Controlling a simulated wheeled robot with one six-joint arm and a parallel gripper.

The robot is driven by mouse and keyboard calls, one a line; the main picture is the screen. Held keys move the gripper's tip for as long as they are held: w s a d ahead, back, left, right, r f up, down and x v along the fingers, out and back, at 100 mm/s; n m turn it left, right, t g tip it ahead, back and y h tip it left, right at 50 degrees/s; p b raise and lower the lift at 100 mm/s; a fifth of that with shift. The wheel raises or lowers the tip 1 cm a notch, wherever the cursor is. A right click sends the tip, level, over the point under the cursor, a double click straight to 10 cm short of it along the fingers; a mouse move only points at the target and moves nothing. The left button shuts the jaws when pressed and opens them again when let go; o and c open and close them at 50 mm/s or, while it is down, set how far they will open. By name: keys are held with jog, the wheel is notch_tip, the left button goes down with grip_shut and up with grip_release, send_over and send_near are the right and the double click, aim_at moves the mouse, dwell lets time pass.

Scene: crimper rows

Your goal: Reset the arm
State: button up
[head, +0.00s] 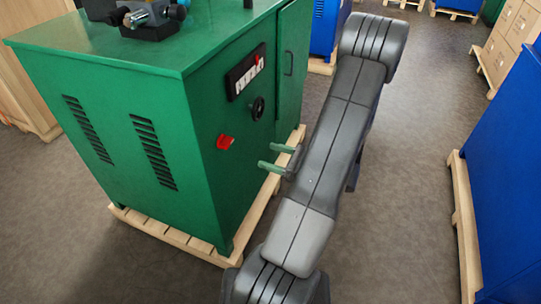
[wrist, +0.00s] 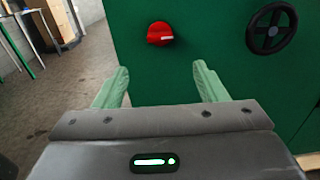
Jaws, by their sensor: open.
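My gripper (head: 274,157) is at the right face of the green machine (head: 200,110), beside its front panel, in the head view. In the wrist view my gripper (wrist: 160,85) has its two green fingers spread wide with nothing between them. A red rotary switch (wrist: 160,33) on the machine shows just beyond and between the fingertips. The red switch also shows in the head view (head: 225,142), left of my fingers. My grey arm stretches across the middle of the head view and hides part of the floor and machine base.
A black handwheel (wrist: 272,28) and a dark panel with white switches (head: 246,71) are on the machine. The machine stands on a wooden pallet (head: 175,232). A blue cabinet (head: 510,170) on a pallet stands at right. Grey floor (head: 410,150) lies clear between.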

aim_at(230, 144)
jog(key=shift+a, duration=0.1)
jog(key=x, duration=1.4)
jog(key=shift+d, duration=0.25)
jog(key=v, duration=1.3)
jog(key=x, duration=1.3)
jog(key=shift+s, duration=0.1)
jog(key=n+b, duration=1)
jog(key=n, duration=0.8)
jog(key=shift+a+b, duration=0.1)
jog(key=shift+b, duration=0.3)
